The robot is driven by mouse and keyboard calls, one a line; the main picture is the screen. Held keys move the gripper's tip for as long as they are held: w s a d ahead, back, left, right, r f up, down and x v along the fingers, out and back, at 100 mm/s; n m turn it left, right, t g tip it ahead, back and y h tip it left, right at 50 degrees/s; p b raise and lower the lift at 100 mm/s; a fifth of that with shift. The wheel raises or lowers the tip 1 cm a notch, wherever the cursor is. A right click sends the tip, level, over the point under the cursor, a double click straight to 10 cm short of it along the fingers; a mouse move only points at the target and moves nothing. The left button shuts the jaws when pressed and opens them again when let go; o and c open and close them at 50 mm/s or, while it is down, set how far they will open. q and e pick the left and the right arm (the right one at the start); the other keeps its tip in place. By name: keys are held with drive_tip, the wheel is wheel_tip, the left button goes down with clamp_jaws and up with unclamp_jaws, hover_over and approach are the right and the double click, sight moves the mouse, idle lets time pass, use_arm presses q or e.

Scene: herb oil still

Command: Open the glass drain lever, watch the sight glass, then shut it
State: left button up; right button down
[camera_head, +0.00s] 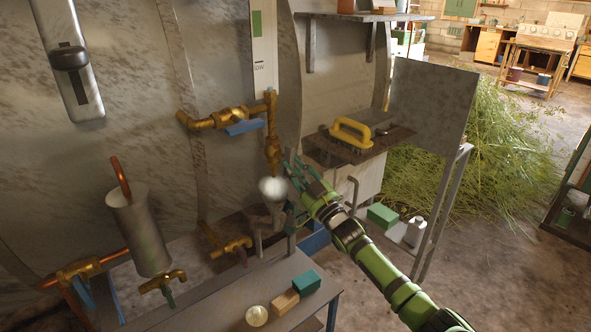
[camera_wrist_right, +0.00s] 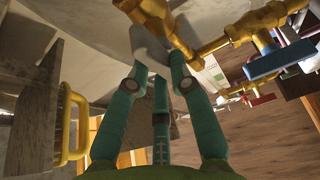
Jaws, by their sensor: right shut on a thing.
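The sight glass (camera_head: 263,50) is a pale upright strip with a green patch on the grey boiler wall. A brass fitting (camera_head: 271,130) runs down below it and shows in the right wrist view (camera_wrist_right: 170,25). A white puff (camera_head: 272,188) hangs under its lower end, above a grey cup (camera_head: 275,213). My right gripper (camera_head: 288,172) is beside the fitting's lower end. In the wrist view its green fingers (camera_wrist_right: 158,68) are closed around a pale grey piece (camera_wrist_right: 149,48) by the brass, seemingly the drain lever. The lever is mostly hidden in the head view. My left gripper is out of view.
A blue-handled valve (camera_head: 243,127) sits left of the fitting. A yellow-handled brush (camera_head: 351,135) lies on a shelf close to my right gripper. Several brass taps, including one (camera_head: 232,247), stand lower left. A bench (camera_head: 235,310) holds small blocks.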

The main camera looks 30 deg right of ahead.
drive_tip(key=c, duration=1.1)
unclamp_jaws()
drive_tip(key=v, duration=1.2)
